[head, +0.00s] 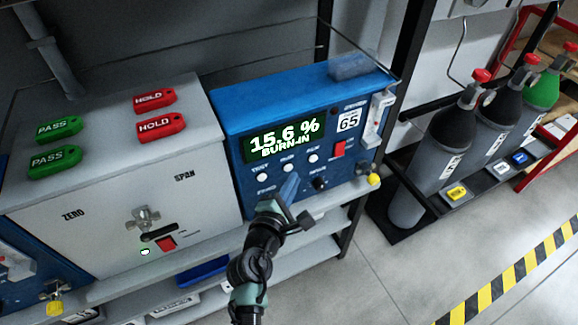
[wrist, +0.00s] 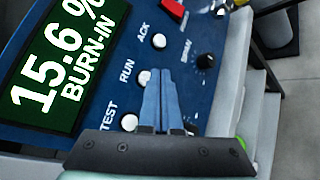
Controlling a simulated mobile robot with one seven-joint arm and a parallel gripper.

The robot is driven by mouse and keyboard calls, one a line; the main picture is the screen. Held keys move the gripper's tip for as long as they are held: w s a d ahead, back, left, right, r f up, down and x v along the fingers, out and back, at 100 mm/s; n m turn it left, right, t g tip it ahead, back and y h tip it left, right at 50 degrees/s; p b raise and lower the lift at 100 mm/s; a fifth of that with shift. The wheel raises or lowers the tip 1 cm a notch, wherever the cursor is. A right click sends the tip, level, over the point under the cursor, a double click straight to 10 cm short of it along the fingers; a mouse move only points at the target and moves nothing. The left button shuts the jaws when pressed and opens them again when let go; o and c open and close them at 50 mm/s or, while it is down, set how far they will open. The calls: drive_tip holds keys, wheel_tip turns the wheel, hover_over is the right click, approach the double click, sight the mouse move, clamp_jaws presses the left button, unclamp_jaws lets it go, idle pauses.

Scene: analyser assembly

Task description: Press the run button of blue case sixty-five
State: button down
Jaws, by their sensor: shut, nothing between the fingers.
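The blue case sixty-five (head: 300,95) stands on the bench with its 65 label in the head view. Its green display (head: 283,137) reads 15.6 % BURN-IN, and the display also shows in the wrist view (wrist: 65,65). The white run button (wrist: 143,77) sits between the test button (wrist: 129,122) and the ack button (wrist: 159,40). My gripper (wrist: 160,73) is shut and empty, its blue fingertips just beside the run button in the wrist view. In the head view my gripper (head: 292,177) is just below the run button (head: 288,168). I cannot tell whether the fingertips touch the panel.
A grey case (head: 120,190) with green PASS and red HOLD tags stands to the left. A red switch (head: 339,149), a black knob (head: 319,183) and a yellow fitting (head: 374,179) are on the blue case's right side. Gas cylinders (head: 445,150) stand at right.

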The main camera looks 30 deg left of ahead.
drive_tip(key=shift+s+d+p, duration=0.65)
drive_tip(key=shift+s+d, duration=0.1)
drive_tip(key=shift+d, duration=0.25)
drive_tip(key=shift+s+d+p, duration=0.6)
drive_tip(key=shift+s+d, duration=0.15)
drive_tip(key=shift+d, duration=0.25)
drive_tip(key=w+d+r+m+t+h, duration=0.1)
drive_tip(key=w+d+r+m+t, duration=0.3)
drive_tip(key=r, duration=0.8)
drive_tip(key=d+r+m+h, duration=0.1)
drive_tip(key=d+r+m, duration=0.2)
drive_tip(key=r+m, duration=0.55)
drive_tip(key=w+d+r+m+t+h, duration=0.1)
drive_tip(key=w+d+r+m+t, duration=0.15)
drive_tip(key=r, duration=1.25)
drive_tip(key=s+d+r+m+t, duration=0.2)
drive_tip(key=s+r+m, duration=0.3)
drive_tip(key=s+r, duration=0.3)
drive_tip(key=s+d+r+m+t, duration=0.3)
drive_tip(key=s+r+m, duration=0.3)
drive_tip(key=r, duration=1)
drive_tip(key=s, duration=0.2)
drive_tip(key=shift+s+d+r+t+y, duration=0.3)
drive_tip(key=shift+s+d+t+y, duration=0.05)
drive_tip(key=shift+s+d+y, duration=0.05)
